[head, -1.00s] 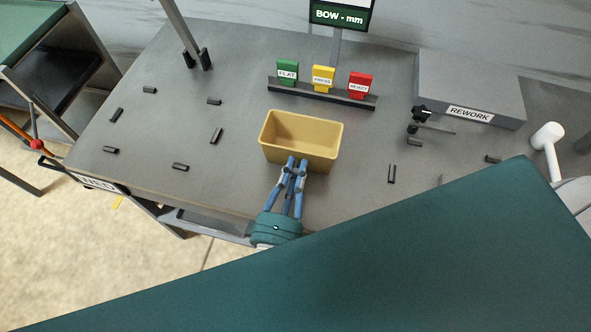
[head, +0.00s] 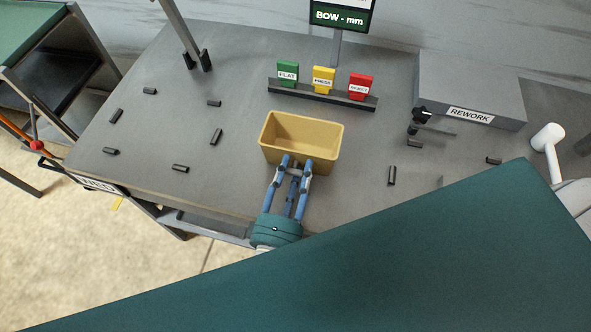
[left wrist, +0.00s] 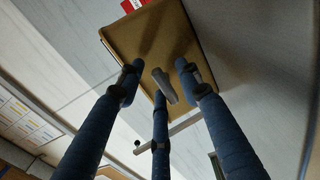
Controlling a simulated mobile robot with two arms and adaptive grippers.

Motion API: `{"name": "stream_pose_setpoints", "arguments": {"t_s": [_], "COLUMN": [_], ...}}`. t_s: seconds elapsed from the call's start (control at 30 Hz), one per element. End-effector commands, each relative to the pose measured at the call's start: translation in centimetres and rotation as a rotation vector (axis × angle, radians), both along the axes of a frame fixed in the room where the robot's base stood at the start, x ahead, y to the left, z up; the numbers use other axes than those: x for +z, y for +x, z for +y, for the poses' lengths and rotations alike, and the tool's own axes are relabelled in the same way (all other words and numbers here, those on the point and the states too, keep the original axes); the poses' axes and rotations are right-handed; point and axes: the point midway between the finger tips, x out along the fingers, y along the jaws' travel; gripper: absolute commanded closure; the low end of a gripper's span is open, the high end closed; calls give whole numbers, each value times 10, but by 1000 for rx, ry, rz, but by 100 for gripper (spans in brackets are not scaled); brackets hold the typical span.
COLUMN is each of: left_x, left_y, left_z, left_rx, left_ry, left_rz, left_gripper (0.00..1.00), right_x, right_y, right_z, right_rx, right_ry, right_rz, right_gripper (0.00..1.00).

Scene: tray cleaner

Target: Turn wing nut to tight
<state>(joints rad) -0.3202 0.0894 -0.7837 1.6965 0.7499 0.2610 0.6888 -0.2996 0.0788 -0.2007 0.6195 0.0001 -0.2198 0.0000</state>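My left gripper (head: 295,165) is at the front edge of the table, just in front of the tan bin. Its blue fingers are spread, and I see nothing held between them. In the left wrist view the fingers of my left gripper (left wrist: 158,82) point toward the bin's wall. A small grey tab (left wrist: 166,87) shows among the fingertips; it may be a wing nut, but I cannot tell. A black knob (head: 422,114) with a thin rod is by the rework box, and I cannot tell whether it is the wing nut. My right gripper is not in view.
The tan bin (head: 325,132) stands open on the grey table (head: 245,70). Behind it are green (head: 287,71), yellow (head: 323,77) and red (head: 360,84) tags on a dark rail. The rework box (head: 470,90) is at the back right. Several small black blocks lie about.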

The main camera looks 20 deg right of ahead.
Motion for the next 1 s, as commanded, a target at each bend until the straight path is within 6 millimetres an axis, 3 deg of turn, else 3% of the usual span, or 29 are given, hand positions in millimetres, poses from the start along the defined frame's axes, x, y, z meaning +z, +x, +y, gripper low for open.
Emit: {"name": "stream_pose_setpoints", "arguments": {"t_s": [0.17,0.63,1.0], "left_x": [-1,-1,0], "left_y": [-10,-86,-100], "left_z": [7,57,67], "left_rx": [0,-3,0], "left_ry": [1,2,0], "left_rz": [0,2,0], "left_gripper": [65,65,65], "right_x": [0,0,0], "right_y": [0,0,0], "right_z": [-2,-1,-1], "right_rx": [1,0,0], "right_ry": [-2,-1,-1], "right_rz": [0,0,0], "right_gripper": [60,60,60]}}
